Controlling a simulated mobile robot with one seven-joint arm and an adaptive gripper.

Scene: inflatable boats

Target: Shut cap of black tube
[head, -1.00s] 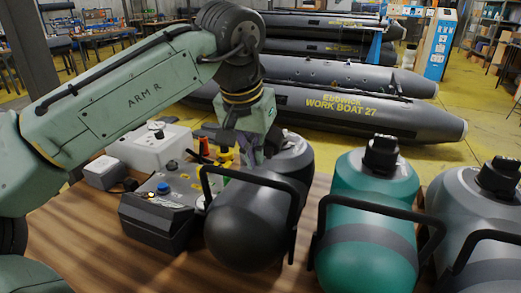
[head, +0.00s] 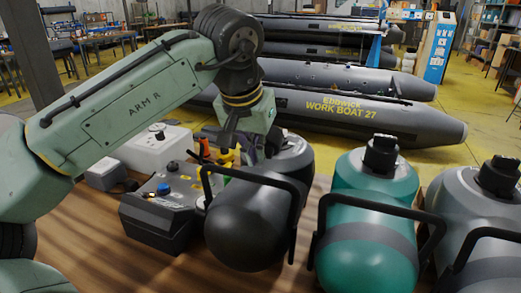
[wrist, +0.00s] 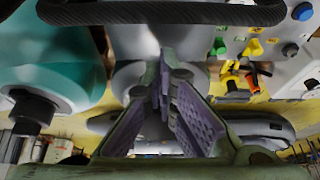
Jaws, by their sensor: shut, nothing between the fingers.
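The black tube (head: 250,225) lies on the wooden table, left of the teal tube, with a dark carrying handle across it. My gripper (head: 250,157) is over its far end in the head view and hides most of that end. In the wrist view my gripper (wrist: 164,75) has its purple fingers together, with nothing held. Behind the fingers is the tube's rounded grey end (wrist: 130,78). The cap is hidden behind the fingers, so I cannot tell how it sits or whether the fingers touch it.
The teal tube (head: 362,245) and a grey tube (head: 478,215) stand to the right, each with a black cap and handle. A dark control box (head: 150,225) with knobs is close on the left, a white box (head: 160,150) behind it. Inflatable boats (head: 370,122) lie beyond.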

